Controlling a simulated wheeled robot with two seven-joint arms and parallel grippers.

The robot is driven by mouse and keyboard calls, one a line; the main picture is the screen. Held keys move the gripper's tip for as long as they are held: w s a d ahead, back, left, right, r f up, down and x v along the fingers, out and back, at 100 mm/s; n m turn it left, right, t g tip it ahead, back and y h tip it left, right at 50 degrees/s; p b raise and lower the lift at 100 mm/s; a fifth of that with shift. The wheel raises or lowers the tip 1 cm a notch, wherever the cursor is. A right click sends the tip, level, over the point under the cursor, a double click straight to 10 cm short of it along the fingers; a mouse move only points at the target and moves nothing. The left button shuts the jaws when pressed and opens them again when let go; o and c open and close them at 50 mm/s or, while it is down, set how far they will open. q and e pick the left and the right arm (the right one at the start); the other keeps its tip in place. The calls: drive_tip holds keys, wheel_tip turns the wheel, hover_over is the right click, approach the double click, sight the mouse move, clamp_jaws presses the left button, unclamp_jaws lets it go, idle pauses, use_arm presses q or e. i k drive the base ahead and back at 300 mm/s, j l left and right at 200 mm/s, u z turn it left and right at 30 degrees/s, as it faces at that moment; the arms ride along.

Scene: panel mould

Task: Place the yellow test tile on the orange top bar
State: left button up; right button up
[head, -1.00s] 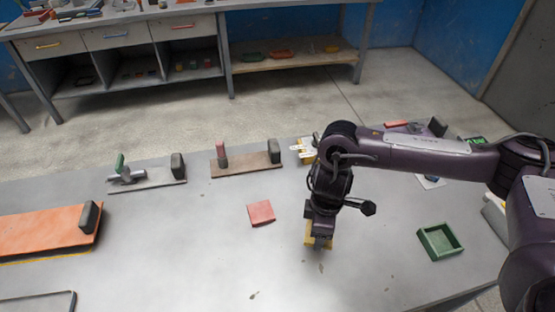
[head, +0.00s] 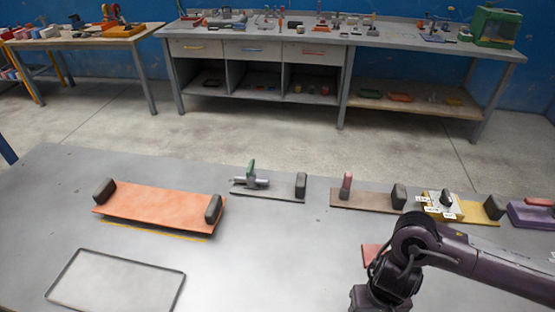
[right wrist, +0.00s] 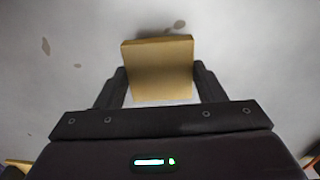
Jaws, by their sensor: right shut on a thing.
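The yellow test tile (right wrist: 158,72) is a flat square block, seen in the right wrist view. My right gripper (right wrist: 160,80) is shut on it, one finger at each side, over the grey table. In the head view the gripper and tile are below the bottom edge; only my right arm and wrist show. The orange top bar (head: 160,203) is a long flat orange piece at the left of the table in the head view, with a dark block at each end and a yellow edge along its front. My right arm is well to the right of it. My left gripper is not in view.
A grey tray (head: 117,279) lies in front of the orange bar. A green-handled clamp (head: 251,178), a brown plate with a red peg (head: 365,199) and a yellow fixture (head: 442,206) line the far edge. A red tile (head: 370,253) is partly hidden by my arm. The table's middle is clear.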

sight(158, 205)
drive_tip(key=j+u, duration=0.1)
drive_tip(key=j, duration=0.3)
drive_tip(key=i+j+u, duration=0.1)
drive_tip(key=j, duration=0.3)
drive_tip(key=i+j+u, duration=0.1)
drive_tip(key=j, duration=0.3)
drive_tip(key=i+j+u, duration=0.1)
drive_tip(key=j, duration=0.3)
drive_tip(key=i+j+u, duration=0.1)
drive_tip(key=j, duration=0.3)
drive_tip(key=i+j+u, duration=0.1)
drive_tip(key=j, duration=0.25)
